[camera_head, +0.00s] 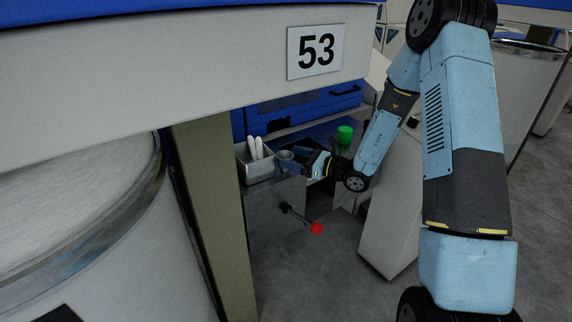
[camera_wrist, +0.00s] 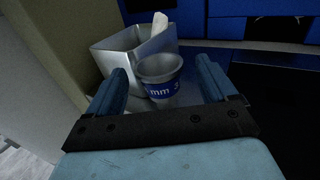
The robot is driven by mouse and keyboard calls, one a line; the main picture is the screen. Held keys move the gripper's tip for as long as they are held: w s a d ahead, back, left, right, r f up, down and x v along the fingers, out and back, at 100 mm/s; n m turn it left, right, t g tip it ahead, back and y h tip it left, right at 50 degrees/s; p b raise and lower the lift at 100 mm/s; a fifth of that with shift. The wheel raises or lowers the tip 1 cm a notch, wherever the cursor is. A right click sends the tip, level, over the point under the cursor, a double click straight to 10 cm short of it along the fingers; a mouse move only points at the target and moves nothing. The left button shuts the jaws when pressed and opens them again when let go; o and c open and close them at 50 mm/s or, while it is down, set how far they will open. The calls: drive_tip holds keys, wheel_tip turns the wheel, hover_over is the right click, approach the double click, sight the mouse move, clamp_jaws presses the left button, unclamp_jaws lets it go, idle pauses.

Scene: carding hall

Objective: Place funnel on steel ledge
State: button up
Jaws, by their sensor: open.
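The funnel (camera_wrist: 161,72) is a grey, cup-like piece with a blue band marked "mm" in the wrist view. It shows small in the head view (camera_head: 285,157), beside the steel box. My gripper (camera_head: 297,159) is open, with its blue fingers (camera_wrist: 162,84) on either side of the funnel. I cannot tell whether the fingers touch it. A bright steel surface (camera_wrist: 139,104) shows under and beside the funnel; it looks like the steel ledge (camera_head: 262,190) below the box in the head view. The funnel's lower end is partly hidden by my gripper.
An open steel box (camera_wrist: 110,57) with white rods (camera_head: 255,148) stands just behind and left of the funnel. A red knob (camera_head: 316,228) sticks out below. An olive post (camera_head: 213,215) is close on the left; a dark surface (camera_wrist: 265,90) lies right.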

drive_tip(key=shift+w+a, duration=0.25)
drive_tip(key=shift+a, duration=0.25)
drive_tip(key=c, duration=1.3)
